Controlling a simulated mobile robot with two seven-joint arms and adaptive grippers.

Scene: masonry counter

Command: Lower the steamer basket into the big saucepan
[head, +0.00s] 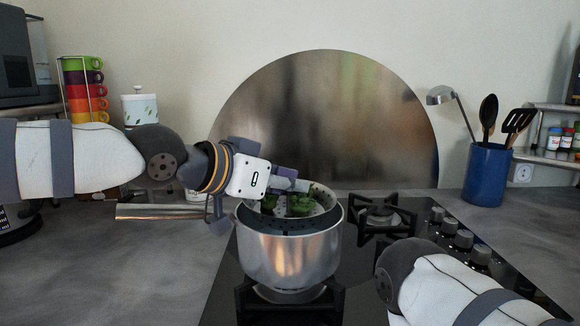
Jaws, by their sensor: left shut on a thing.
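The big saucepan (290,262) is shiny steel and stands on the front burner of the hob, its long handle (160,212) pointing left. The steamer basket (322,214) is grey and perforated, with green vegetables (300,205) inside. It is at the saucepan's mouth, its lower part inside the pan's rim and its upper edge showing above it. How deep it sits is hidden. My left gripper (290,184) is over the basket's back left side and shut on the basket; its fingertips are partly hidden. My right arm shows at the lower right, but its gripper is out of view.
A free burner (380,216) lies behind right of the saucepan, with knobs (460,240) along the hob's right side. A blue utensil pot (487,174) stands at the back right. Coloured mugs (85,90) on a rack and a white canister (139,108) are at the back left.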

